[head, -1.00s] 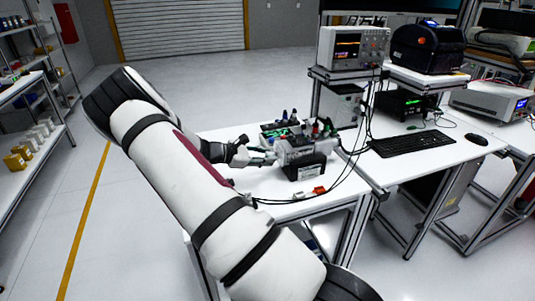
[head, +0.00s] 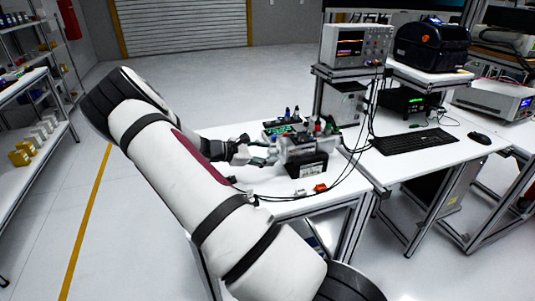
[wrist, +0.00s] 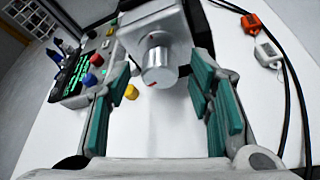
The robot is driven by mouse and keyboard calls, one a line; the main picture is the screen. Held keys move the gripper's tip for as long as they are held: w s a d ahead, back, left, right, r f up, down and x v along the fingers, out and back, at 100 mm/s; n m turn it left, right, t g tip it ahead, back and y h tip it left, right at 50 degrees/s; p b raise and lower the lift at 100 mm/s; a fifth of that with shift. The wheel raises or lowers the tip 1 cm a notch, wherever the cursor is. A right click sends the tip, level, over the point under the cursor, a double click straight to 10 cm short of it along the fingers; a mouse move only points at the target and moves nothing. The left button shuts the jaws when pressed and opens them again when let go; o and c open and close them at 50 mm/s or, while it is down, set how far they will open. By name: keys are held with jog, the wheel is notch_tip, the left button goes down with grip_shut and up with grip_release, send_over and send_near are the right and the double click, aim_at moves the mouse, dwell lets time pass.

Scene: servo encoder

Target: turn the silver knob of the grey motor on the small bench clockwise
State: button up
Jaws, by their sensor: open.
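The grey motor (head: 302,145) sits on a black base on the small bench (head: 330,178). In the wrist view the motor's housing (wrist: 149,24) is at the top middle. Its silver knob (wrist: 158,68) points toward the camera and has a red mark on its lower left face. My gripper (head: 264,156) reaches the motor from the left in the head view. In the wrist view my gripper (wrist: 162,100) is open, with a green-padded finger on each side of the knob. Gaps show between the knob and both fingers. The knob is hard to make out in the head view.
A board with a green display (wrist: 78,75) and coloured knobs lies left of the motor. Orange (wrist: 251,24) and white (wrist: 268,52) connectors and black cables lie to its right. A keyboard (head: 412,143) and an oscilloscope (head: 357,46) stand further right.

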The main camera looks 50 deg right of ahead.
jog(key=v, duration=1.1)
jog(key=shift+a, duration=0.2)
jog(key=shift+w, duration=0.1)
